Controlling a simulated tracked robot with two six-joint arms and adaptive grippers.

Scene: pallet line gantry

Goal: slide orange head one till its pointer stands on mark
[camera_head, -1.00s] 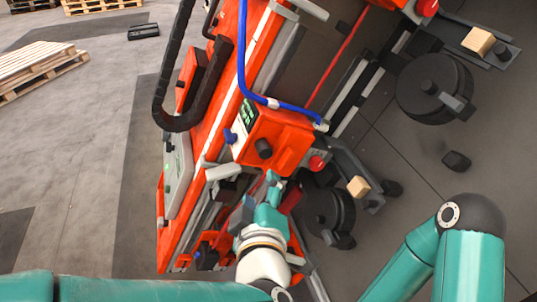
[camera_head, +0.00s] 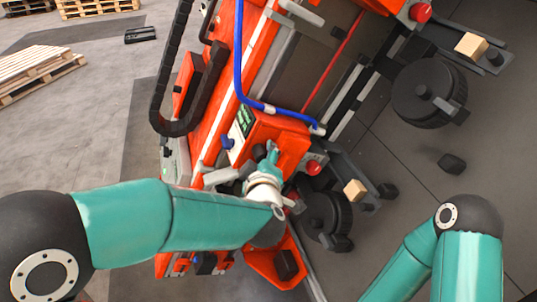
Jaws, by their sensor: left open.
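An orange head (camera_head: 292,143) with a small green display sits on the orange gantry in the middle of the camera_head view. Which numbered head it is cannot be read. My left gripper (camera_head: 270,152) is open at the near face of this head, over where its black knob showed. Whether its fingers touch the head or straddle the knob cannot be told. The pointer and the mark cannot be made out. My right arm shows at the lower right, but its gripper is out of view.
A blue hose (camera_head: 239,60) and a black cable chain (camera_head: 160,95) run along the gantry. A red button (camera_head: 313,167) and a wooden block (camera_head: 355,190) are right of the head. Pallets (camera_head: 35,65) lie at upper left.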

